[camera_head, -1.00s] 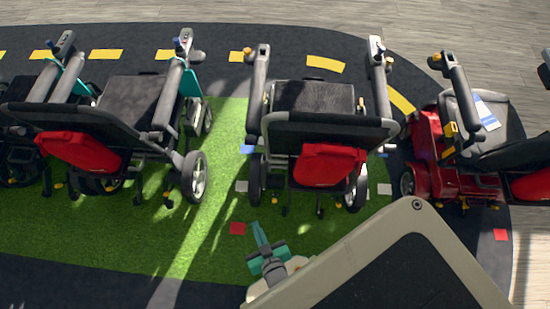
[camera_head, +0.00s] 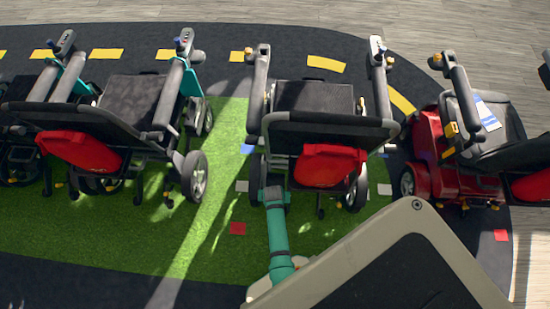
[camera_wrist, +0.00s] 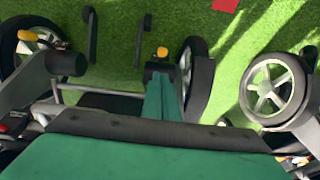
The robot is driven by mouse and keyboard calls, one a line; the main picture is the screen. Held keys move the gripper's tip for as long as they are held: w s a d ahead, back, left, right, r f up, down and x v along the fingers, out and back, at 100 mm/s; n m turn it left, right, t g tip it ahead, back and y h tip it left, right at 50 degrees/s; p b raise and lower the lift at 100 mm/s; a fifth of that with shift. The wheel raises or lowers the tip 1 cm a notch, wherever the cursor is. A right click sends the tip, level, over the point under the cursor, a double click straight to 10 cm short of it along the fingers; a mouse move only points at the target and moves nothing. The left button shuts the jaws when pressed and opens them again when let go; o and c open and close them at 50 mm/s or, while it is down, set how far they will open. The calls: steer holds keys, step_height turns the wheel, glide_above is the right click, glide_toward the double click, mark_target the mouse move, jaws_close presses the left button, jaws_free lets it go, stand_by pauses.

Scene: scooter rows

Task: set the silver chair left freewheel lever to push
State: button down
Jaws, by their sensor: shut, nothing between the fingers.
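The middle chair (camera_head: 313,95), with pale grey arm posts, dark seat and red rear bag, appears to be the silver chair. My arm reaches its rear left side, and my gripper's fingertips are hidden in the head view. In the wrist view, my gripper (camera_wrist: 160,80) is shut and empty, with its teal fingers pointing at the chair's underside. A yellow-tipped lever (camera_wrist: 162,52) stands just beyond the fingertips, near a dark wheel (camera_wrist: 196,78). I cannot tell whether they touch, or which setting the lever is in. Another yellow knob (camera_wrist: 27,36) is near the far-left wheel.
A chair with teal side panels (camera_head: 125,110) stands to the left, and a red scooter (camera_head: 435,150) to the right. A neighbouring wheel (camera_wrist: 272,90) shows at the right of the wrist view. Open green turf (camera_head: 190,230) lies behind and between the chairs.

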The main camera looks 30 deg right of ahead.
steer(key=shift+w+a+f, duration=0.1)
steer(key=shift+w, duration=0.05)
steer(key=x, duration=0.7)
steer(key=shift+w+f, duration=0.15)
steer(key=shift+f, duration=0.1)
steer(key=shift+x, duration=1.15)
steer(key=shift+f, duration=0.1)
